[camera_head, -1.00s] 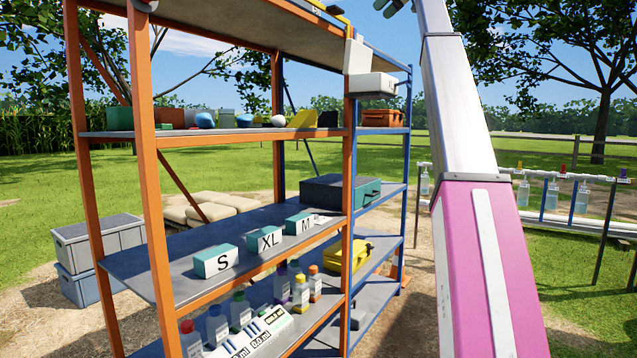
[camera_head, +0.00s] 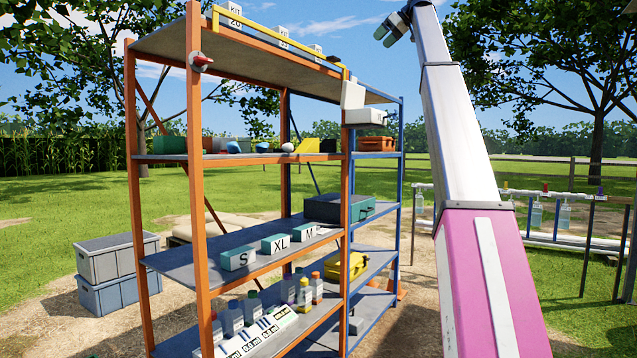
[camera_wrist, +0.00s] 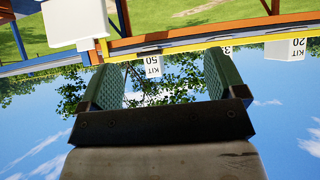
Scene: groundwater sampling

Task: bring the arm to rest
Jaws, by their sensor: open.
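My gripper shows at the top of the head view (camera_head: 393,27), at the end of my raised arm. Its two fingers are apart. Nothing is held. The gripper is above and to the right of the orange-posted shelf (camera_head: 196,130) in the head view, apart from it as far as I can see.
The shelf holds glove boxes marked S, XL (camera_head: 276,244) and M, and several bottles (camera_head: 233,318). A blue-posted shelf (camera_head: 399,200) adjoins it. Crates (camera_head: 110,285) stand left. A pipe rack with bottles (camera_head: 545,238) stands right. Kit labels (camera_wrist: 153,66) line the shelf's top edge.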

